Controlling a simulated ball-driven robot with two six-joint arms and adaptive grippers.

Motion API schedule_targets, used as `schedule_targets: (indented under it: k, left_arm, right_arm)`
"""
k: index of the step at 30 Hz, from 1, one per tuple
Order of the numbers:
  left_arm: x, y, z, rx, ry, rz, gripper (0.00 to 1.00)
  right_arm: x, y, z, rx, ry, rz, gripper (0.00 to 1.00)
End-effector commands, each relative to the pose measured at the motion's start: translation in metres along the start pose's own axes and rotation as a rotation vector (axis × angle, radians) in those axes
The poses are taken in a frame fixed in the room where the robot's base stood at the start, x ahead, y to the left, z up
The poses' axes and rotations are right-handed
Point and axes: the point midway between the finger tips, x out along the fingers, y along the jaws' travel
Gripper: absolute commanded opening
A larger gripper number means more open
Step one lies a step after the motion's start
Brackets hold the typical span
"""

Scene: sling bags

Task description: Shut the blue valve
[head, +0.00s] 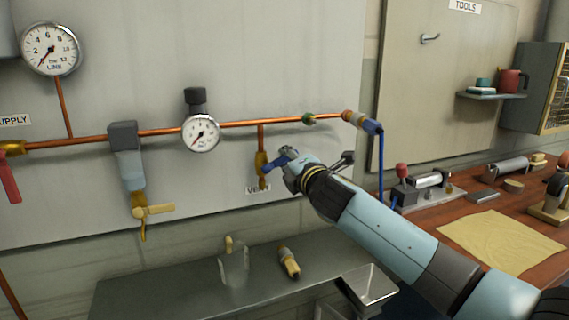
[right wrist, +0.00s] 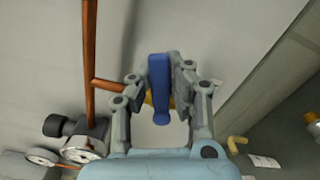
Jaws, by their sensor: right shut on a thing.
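The blue valve handle (head: 274,164) sits on a brass valve body (head: 262,175) on the short copper branch pipe above the VENT label, in the head view. In the right wrist view the blue handle (right wrist: 160,82) stands between my right gripper's fingers (right wrist: 163,85). It lies roughly crosswise to the branch pipe (right wrist: 108,86). My right gripper (head: 287,168) is shut on this handle, coming from the right. The fingers hide part of the handle and brass body. My left gripper is in neither view.
A red-handled valve (head: 9,180) is at far left, and a yellow-handled one (head: 150,211) hangs left of the vent branch. A small gauge (head: 201,133) sits on the main pipe. Below are a steel shelf (head: 190,295) and a glass beaker (head: 233,266). A workbench (head: 485,208) stands at right.

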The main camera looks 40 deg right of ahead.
Motion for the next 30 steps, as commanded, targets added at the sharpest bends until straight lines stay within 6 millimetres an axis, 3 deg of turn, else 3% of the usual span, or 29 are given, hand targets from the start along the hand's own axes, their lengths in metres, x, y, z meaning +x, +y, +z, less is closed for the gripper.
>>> schedule_targets:
  k: [3,13,30]
  left_arm:
    - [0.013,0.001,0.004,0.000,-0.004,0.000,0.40]
    - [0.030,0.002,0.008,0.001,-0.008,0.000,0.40]
    - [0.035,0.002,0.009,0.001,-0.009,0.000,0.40]
  right_arm:
    - [0.000,-0.011,-0.002,0.095,0.000,-0.003,0.00]
    - [0.000,-0.020,-0.003,0.293,0.000,-0.004,0.00]
    - [-0.001,-0.022,-0.004,0.373,-0.001,-0.005,0.00]
